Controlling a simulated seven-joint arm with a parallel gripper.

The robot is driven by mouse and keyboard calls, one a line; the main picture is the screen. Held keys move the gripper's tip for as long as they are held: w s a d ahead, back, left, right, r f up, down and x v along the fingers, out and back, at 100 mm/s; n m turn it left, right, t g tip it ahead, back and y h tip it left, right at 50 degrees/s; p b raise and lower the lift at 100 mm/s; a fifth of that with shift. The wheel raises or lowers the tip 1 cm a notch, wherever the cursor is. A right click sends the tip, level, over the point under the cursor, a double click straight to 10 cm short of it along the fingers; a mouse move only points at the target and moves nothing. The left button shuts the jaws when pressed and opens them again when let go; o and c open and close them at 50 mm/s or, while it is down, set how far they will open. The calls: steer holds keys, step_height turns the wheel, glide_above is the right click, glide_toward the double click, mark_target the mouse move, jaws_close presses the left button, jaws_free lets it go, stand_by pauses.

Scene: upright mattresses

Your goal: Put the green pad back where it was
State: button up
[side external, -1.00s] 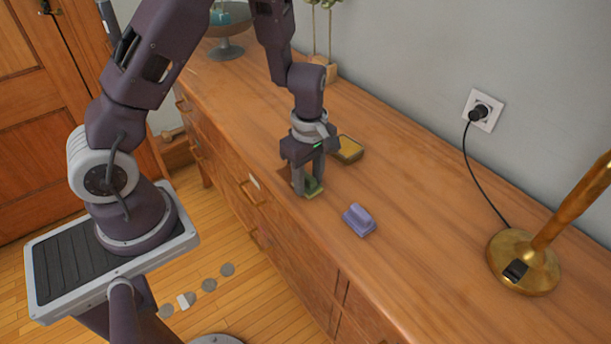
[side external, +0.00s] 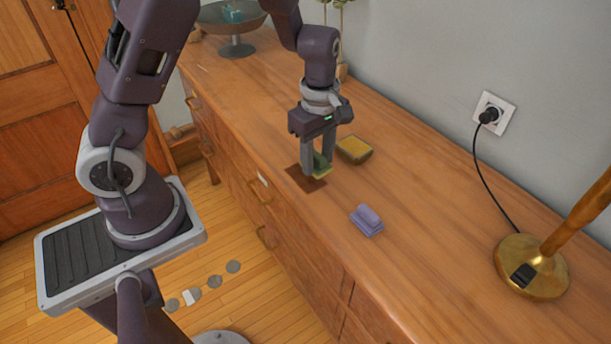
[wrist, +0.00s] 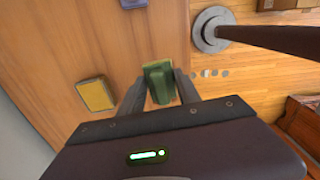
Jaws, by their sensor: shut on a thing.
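The green pad (side external: 322,170) is gripped between the fingertips of my gripper (side external: 318,162), which points down over the dresser top. In the wrist view the green pad (wrist: 160,82) shows between the two fingers of my gripper (wrist: 160,92). A dark brown square patch (side external: 304,180) lies on the wood under and just left of the pad; the pad overlaps its far right part in this view. I cannot tell whether the pad touches the surface or hangs slightly above it.
A yellow pad (side external: 354,150) lies behind and right of my gripper, and a purple pad (side external: 367,220) lies to the front right. A brass lamp base (side external: 530,268) stands farther right. The wood between purple pad and lamp is clear. The dresser's front edge is on the left.

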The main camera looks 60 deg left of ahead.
jaws_close()
